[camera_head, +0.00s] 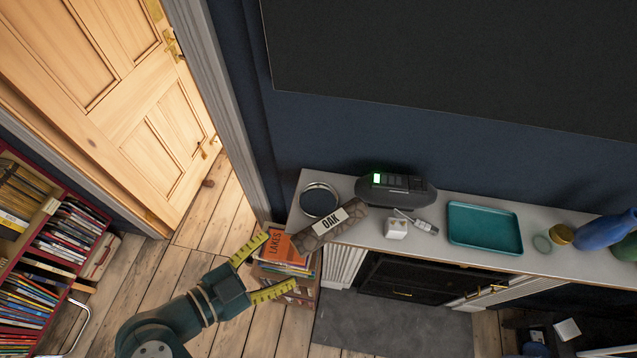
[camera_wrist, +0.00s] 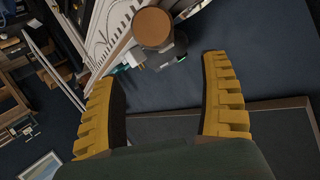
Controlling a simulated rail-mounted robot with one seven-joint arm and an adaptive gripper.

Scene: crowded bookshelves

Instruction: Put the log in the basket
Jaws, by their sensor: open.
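The log (camera_head: 328,227), brown with a white "OAK" label, lies on the white mantel shelf, its near left end reaching the front edge. In the wrist view a round brown end, likely the log's (camera_wrist: 152,27), shows beyond the fingers. My gripper (camera_head: 279,260) has yellow ribbed fingers, spread open and empty. It is left of and nearer than the log, apart from it. In the wrist view the gap between the fingers (camera_wrist: 160,68) is empty. I cannot make out a basket in either view.
A round metal dish (camera_head: 319,200), a black clock radio (camera_head: 396,188), a white cube (camera_head: 396,229), a teal tray (camera_head: 485,228) and a blue vase (camera_head: 605,231) share the mantel (camera_head: 452,258). Books (camera_head: 284,251) stand below its left end. A full bookcase (camera_head: 50,240) is at left.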

